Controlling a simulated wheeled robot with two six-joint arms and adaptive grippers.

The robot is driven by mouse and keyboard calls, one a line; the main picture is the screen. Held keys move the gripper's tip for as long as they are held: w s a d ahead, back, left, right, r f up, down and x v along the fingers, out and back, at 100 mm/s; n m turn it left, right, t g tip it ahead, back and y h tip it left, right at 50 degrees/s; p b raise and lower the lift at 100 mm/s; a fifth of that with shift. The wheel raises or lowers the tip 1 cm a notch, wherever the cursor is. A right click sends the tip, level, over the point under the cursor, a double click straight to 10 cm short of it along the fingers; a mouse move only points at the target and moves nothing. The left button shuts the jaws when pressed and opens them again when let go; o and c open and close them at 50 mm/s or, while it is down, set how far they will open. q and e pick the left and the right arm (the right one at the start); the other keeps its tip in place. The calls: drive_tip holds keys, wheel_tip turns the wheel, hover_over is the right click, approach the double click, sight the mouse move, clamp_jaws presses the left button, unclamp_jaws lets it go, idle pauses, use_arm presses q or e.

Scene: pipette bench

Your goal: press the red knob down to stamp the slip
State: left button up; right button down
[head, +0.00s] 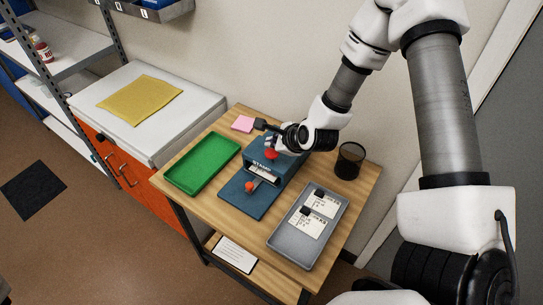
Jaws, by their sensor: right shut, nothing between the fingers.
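The blue stamp press (263,169), marked "STAMP", stands in the middle of the wooden table. Its red knob (270,154) is on top, partly hidden by my gripper. A white slip (264,174) lies at the front of the press, and a smaller orange-red knob (249,186) sits on its base plate. My right gripper (268,138) is shut and empty, just above and behind the red knob; I cannot tell whether it touches it. My left gripper is not in view.
A green tray (204,180) lies left of the press. A grey tray (285,238) with printed cards lies to the right. A black mesh cup (349,161) stands at the back right, and pink notes (243,124) lie at the back left. A white-topped cabinet (125,130) adjoins the table.

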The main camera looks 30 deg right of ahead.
sight(273, 153)
wheel_tip(273, 153, up, 6)
drive_tip(key=p, duration=0.3)
drive_tip(key=shift+p, duration=0.4)
idle(0.5)
